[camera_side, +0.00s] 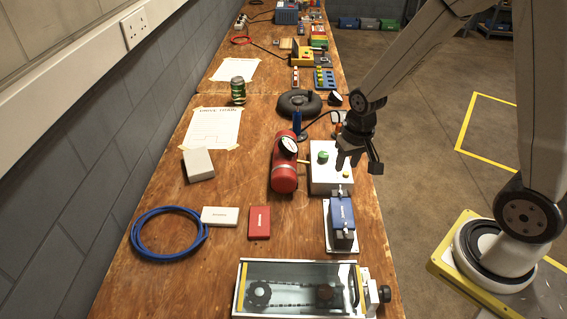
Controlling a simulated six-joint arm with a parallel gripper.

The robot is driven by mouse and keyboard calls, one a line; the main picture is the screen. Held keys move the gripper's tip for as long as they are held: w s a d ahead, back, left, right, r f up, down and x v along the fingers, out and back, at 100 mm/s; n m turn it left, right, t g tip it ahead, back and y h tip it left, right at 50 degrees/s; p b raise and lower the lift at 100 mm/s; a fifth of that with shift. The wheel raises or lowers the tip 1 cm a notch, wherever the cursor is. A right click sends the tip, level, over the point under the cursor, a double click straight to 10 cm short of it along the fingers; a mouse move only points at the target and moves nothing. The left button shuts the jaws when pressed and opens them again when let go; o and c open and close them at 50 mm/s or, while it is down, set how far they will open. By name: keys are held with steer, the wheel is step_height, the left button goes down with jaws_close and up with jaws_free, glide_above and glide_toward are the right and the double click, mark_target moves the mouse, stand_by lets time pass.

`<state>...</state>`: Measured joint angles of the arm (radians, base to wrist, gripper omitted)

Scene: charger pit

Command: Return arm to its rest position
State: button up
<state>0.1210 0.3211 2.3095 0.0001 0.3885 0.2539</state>
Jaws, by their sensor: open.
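My gripper (357,163) is open and appears empty.
A blue unit (342,214) on a white plate stands just nearer than the button box. A red cylinder with a gauge (285,176) lies to its left. A clear-topped chain case (298,288) sits at the near edge. The bench's left middle (230,180) has free room.

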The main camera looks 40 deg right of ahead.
steer(key=s+a+r+n+t, duration=0.1)
steer(key=s+a+r+n, duration=0.3)
steer(key=s, duration=0.1)
steer(key=shift+s, duration=0.4)
steer(key=shift+r, duration=0.1)
stand_by(0.8)
